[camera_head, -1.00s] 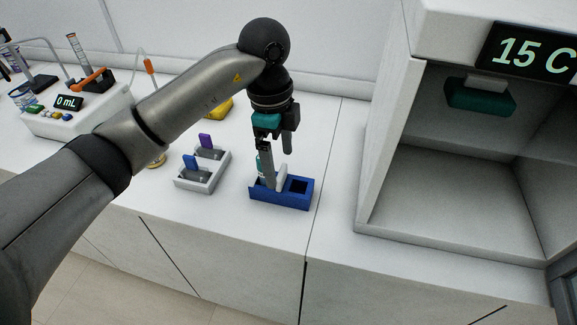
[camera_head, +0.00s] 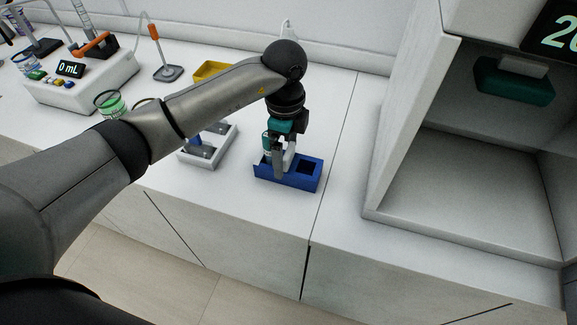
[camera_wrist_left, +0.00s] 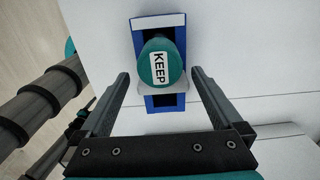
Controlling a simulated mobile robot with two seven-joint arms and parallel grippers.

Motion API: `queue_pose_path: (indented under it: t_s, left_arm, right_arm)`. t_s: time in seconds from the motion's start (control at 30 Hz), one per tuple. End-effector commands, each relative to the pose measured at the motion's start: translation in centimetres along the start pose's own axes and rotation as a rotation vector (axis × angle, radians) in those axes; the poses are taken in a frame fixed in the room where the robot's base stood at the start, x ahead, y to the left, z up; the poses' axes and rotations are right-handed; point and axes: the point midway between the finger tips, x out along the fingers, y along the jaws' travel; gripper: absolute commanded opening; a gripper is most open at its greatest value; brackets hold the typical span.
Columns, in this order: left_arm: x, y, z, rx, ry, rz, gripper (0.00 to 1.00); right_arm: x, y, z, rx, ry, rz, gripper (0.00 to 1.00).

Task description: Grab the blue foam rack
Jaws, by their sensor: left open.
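The blue foam rack (camera_head: 305,181) stands on the white bench in the head view, near the front edge. In the left wrist view the rack (camera_wrist_left: 140,43) holds an upright item with a teal cap (camera_wrist_left: 161,68) labelled "KEEP", with a white part around or beside it. My left gripper (camera_head: 284,168) is pointed down over the rack's left part and hides some of it. My right gripper is not in view.
A grey-white tray (camera_head: 212,158) with a blue-handled item stands left of the rack. A yellow tray (camera_head: 212,71) is behind my arm. A "0 mL" device (camera_head: 85,85) is at the far left. The fumehood wall (camera_head: 410,120) rises at the right; bench between is clear.

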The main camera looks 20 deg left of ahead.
Motion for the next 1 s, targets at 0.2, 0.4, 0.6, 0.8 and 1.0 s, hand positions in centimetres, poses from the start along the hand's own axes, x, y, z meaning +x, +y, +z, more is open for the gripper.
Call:
queue_pose_path:
  t_s: [0.2, 0.4, 0.6, 0.8, 1.0]
  left_arm:
    - [3.3, -0.2, -0.6, 0.0, -0.001, 0.005, 1.0]
    - [4.9, -0.2, -0.5, 0.0, -0.001, 0.003, 1.0]
    - [4.9, -0.2, -0.5, 0.001, -0.001, 0.002, 1.0]
    - [4.9, -0.2, -0.5, 0.001, -0.001, 0.002, 0.79]
    - [4.9, -0.2, -0.5, 0.001, -0.001, 0.002, 0.56]
  right_arm:
    - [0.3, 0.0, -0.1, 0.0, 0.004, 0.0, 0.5]
    - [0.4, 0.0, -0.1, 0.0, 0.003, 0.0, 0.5]
    - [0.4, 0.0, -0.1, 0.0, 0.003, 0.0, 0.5]
    - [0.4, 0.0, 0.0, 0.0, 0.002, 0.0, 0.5]
    - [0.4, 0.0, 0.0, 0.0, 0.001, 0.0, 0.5]
